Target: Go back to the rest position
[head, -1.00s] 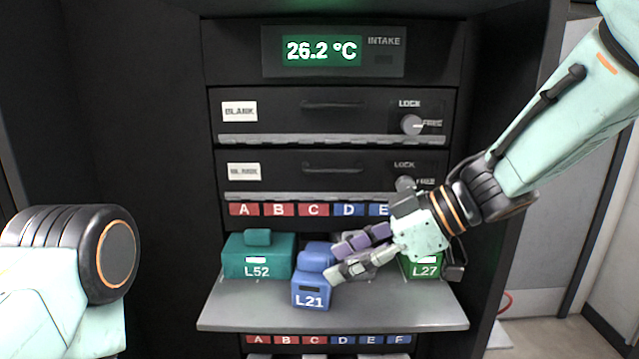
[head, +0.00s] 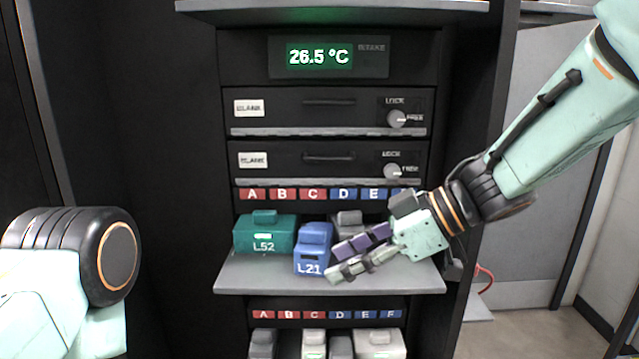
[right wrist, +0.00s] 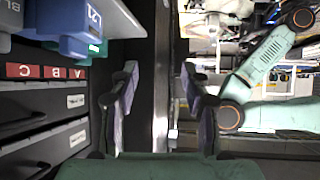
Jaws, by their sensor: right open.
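My right gripper (head: 350,256) is open and empty in front of the pulled-out grey shelf (head: 330,280), its fingers pointing left. It also shows in the right wrist view (right wrist: 160,95), with clear space between its fingers. The blue box L21 (head: 314,248) sits on the shelf just left of the fingertips. The teal box L52 (head: 264,235) stands left of it. A grey box (head: 347,218) behind my fingers is partly hidden. My left arm shows at the left edge of the head view, but its gripper is outside the picture.
The dark rack has two closed BLANK drawers (head: 330,109) with knobs and a green display (head: 319,57) reading 26.5 °C. Lower down, several grey boxes (head: 378,343) sit under a lettered strip. A grey door (head: 540,230) and open floor are at right.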

